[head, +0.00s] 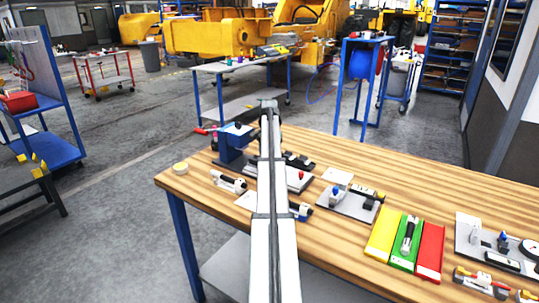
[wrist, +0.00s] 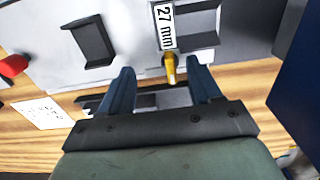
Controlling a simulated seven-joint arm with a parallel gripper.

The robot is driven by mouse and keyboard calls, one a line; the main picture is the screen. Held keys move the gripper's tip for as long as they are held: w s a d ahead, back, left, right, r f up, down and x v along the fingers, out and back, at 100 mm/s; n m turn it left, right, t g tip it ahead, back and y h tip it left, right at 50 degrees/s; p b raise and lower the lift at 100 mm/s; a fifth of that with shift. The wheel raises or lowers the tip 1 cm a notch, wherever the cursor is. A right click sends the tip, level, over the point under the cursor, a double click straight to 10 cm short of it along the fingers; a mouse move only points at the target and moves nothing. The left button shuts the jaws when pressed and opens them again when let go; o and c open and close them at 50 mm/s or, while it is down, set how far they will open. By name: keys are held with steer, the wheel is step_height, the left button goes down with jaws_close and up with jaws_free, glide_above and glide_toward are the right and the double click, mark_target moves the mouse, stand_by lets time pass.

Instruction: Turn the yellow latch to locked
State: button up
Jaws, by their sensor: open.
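The yellow latch (wrist: 170,68) shows in the wrist view as a small yellow lever just below a white label reading "27 mm" (wrist: 165,27), on a grey metal fixture (wrist: 130,25). Its end points toward my gripper. My gripper (wrist: 162,70) is open, with one dark blue finger on each side of the latch and a visible gap to both. I cannot tell whether the fingers are level with it in height. Nothing is held. In the head view my arm covers the middle of the bench, and I cannot make out the latch or the gripper there.
On the wooden bench (head: 480,195) a blue vise (head: 235,145) stands near the far left corner. A yellow, green and red board (head: 380,235) carries a dark cylindrical tool (head: 408,236). In the wrist view a red knob (wrist: 13,66) and a printed card (wrist: 40,113) lie left.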

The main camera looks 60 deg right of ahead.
steer(key=shift+c, duration=0.2)
steer(key=c, duration=1)
steer(key=shift+m, duration=0.4)
steer(key=m, duration=0.2)
steer(key=shift+a+m, duration=0.2)
steer(key=shift+m, duration=0.1)
steer(key=shift+w+a+m, duration=0.1)
steer(key=shift+a+m, duration=0.1)
steer(key=shift+m, duration=1.7)
